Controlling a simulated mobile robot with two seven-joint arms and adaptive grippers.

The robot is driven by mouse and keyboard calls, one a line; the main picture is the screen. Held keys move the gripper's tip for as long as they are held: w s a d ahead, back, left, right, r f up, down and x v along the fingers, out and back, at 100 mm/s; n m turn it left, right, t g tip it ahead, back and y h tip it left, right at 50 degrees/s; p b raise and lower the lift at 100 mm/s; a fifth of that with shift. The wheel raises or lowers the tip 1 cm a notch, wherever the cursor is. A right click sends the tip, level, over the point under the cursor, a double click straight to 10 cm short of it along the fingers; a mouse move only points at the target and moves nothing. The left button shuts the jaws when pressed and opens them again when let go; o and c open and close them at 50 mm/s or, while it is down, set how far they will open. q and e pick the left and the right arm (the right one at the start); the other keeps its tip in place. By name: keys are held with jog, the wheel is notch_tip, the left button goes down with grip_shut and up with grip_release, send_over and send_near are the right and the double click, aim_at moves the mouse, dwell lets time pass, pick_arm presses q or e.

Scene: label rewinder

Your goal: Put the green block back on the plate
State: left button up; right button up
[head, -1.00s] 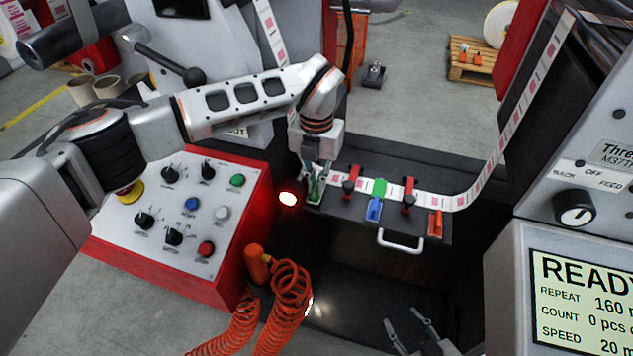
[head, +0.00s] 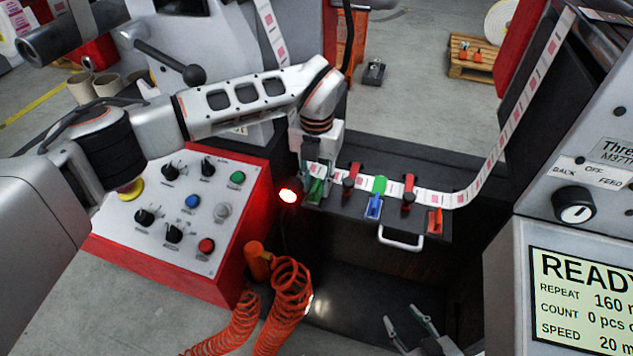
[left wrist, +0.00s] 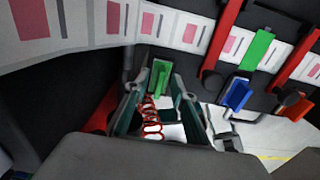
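A small green block (head: 316,190) sits at the left end of the dark plate (head: 338,200), at its front edge. It also shows in the left wrist view (left wrist: 159,78), between my left fingers with gaps at both sides. My left gripper (head: 318,182) is open around the block, pointing down at the plate; the fingers partly cover it in the head view. A second green piece (head: 380,185) lies across the label strip, above a blue block (head: 373,207). My right gripper (head: 408,326) is open and empty, low in front of the plate.
The label strip (head: 430,197) runs along the plate under red clamps (head: 409,192). An orange block (head: 434,221) is at the plate's right end. A white handle (head: 401,240) sticks out below. A red control box (head: 228,255) and a coiled orange hose (head: 288,292) stand at left.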

pick_arm(q)
notch_tip(320, 180, up, 12)
dwell(0.5)
